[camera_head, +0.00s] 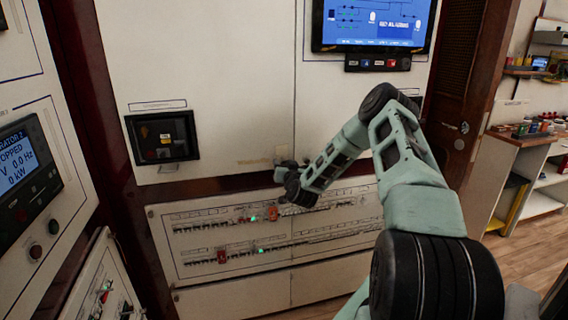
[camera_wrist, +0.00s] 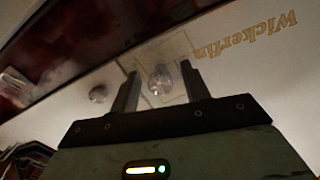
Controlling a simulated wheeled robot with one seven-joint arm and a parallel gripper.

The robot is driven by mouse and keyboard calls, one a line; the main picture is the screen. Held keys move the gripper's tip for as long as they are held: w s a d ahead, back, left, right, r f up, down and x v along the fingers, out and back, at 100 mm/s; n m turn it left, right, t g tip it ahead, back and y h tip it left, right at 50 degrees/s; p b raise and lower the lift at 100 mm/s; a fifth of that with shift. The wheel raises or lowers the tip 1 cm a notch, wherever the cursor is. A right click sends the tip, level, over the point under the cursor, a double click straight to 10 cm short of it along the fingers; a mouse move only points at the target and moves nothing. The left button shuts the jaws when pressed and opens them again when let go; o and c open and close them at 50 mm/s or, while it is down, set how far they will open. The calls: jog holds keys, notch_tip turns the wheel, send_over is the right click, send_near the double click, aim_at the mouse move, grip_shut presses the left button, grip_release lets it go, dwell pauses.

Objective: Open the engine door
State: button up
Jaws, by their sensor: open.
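No label that I can read marks the engine door. My gripper (camera_head: 285,172) is in front of the white cabinet wall, at the dark red strip above the breaker rows. In the wrist view my gripper (camera_wrist: 161,80) is open, its two dark fingers apart and nothing held. A round shiny knob (camera_wrist: 160,79) on a square plate shows between the fingertips, beyond them; I cannot tell whether they touch. The white panel (camera_wrist: 225,80) around the plate carries gold lettering. The gripper partly hides this spot in the head view.
A breaker panel (camera_head: 190,268) with small switches is below my gripper. A dark inset device (camera_head: 163,138) is at left, and a blue screen (camera_head: 375,22) above. A louvred wooden door (camera_head: 458,75) is at right, with shelves and open floor (camera_head: 515,248) beyond.

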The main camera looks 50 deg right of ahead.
jog(key=shift+w+d, duration=0.15)
jog(key=shift+w, duration=0.1)
grip_shut()
dwell(1.4)
